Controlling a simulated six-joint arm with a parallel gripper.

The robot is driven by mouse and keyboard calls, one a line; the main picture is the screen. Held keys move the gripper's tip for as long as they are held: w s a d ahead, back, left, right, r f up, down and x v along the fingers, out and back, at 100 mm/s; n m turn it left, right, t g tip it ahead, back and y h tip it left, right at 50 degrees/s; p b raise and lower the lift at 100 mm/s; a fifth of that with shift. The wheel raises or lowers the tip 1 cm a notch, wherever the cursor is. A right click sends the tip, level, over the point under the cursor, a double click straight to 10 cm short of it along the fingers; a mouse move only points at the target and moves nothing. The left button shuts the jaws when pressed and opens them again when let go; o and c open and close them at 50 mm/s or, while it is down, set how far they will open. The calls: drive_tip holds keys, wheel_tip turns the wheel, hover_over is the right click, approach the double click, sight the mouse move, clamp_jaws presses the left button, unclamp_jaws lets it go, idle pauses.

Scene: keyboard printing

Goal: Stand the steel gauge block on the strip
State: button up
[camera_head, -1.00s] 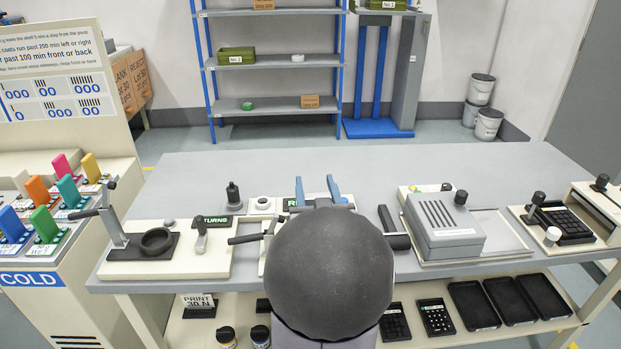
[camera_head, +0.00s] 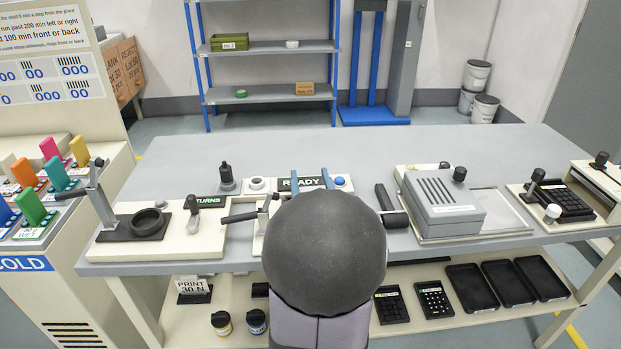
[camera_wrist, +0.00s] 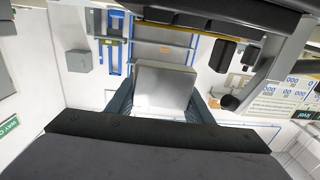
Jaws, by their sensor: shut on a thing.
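My gripper (camera_wrist: 160,103) is shut on a pale grey, shiny steel gauge block (camera_wrist: 163,86), which sits between its two dark blue fingers in the wrist view. In the head view two blue finger parts of my gripper (camera_head: 310,179) show above a dark rounded part of my arm, in front of the READY label (camera_head: 301,184). The block is hidden in the head view. I cannot make out which surface is the strip; the bench area behind my arm is covered.
On the grey bench (camera_head: 330,150), a lever press with a dark ring (camera_head: 148,222) stands left. A grey slotted box (camera_head: 444,204) and a keypad fixture (camera_head: 562,199) stand right. Black trays (camera_head: 501,284) lie on the lower shelf. The bench's back is clear.

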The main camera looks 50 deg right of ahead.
drive_tip(key=shift+f+b, duration=0.9)
drive_tip(key=shift+f, duration=0.2)
drive_tip(key=shift+f+b, duration=0.45)
idle(0.4)
drive_tip(key=o, duration=1.7)
drive_tip(key=shift+o, duration=0.2)
drive_tip(key=shift+f, duration=0.15)
wheel_tip(320, 180, up, 7)
drive_tip(key=p, duration=0.5)
drive_tip(key=shift+p, duration=0.35)
